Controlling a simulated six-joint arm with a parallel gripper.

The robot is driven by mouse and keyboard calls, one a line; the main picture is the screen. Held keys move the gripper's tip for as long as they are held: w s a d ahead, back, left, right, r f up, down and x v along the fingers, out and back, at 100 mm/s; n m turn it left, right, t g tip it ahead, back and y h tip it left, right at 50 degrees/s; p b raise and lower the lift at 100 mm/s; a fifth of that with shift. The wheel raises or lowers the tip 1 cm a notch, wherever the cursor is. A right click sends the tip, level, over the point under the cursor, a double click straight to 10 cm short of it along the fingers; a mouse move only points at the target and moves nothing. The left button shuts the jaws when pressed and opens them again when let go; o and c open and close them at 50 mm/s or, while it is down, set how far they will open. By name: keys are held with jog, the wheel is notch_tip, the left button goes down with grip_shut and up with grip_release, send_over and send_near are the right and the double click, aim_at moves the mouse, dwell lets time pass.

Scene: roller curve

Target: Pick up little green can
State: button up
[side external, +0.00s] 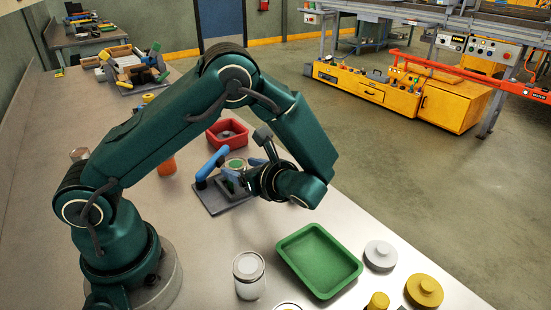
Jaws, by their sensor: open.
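A small can (235,164) with a green top stands by the grey fixture plate (210,203) with a blue handle (211,163), near the middle of the side external view. My gripper (234,181) is open and low at this fixture, just in front of the can as seen here. A bit of green also shows between the fingers; I cannot tell whether it is part of the can. The fingers are small and partly hidden by the wrist, and I cannot tell whether they touch anything.
A red tray (228,145) stands just behind the fixture. In front are a green tray (290,240), a white can (249,275), a white disc (380,255) and a yellow disc (424,290). An orange cylinder (166,165) stands left. The table's right edge is close.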

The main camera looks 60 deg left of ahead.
aim_at(235, 162)
jog(key=shift+x, duration=3.5)
jog(key=shift+w+r, duration=0.1)
jog(key=shift+r, duration=0.1)
grip_shut()
jog(key=shift+r, duration=0.15)
